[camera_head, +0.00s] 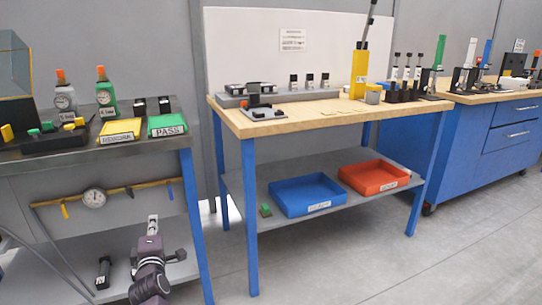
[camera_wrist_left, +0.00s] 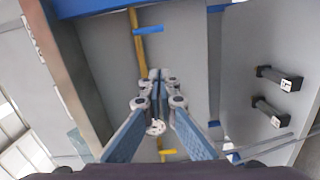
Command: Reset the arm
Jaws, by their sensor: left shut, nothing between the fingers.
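My left gripper (camera_head: 152,225) shows at the bottom left of the head view, pointing away in front of the left bench's lower level. In the left wrist view its fingers (camera_wrist_left: 157,76) are together with nothing between them. My left arm's dark links rise from the bottom edge below it. The yellow bar (camera_head: 150,184) with a round gauge (camera_head: 94,198) lies beyond the gripper; the bar also shows in the left wrist view (camera_wrist_left: 140,45). My right gripper is not in view.
The left bench (camera_head: 90,148) holds a yellow tray (camera_head: 119,131) and a green PASS tray (camera_head: 166,125). A black block (camera_head: 103,272) is on its lower shelf, left of my gripper. The middle table has blue (camera_head: 307,194) and red (camera_head: 374,177) bins below. Open floor lies at right.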

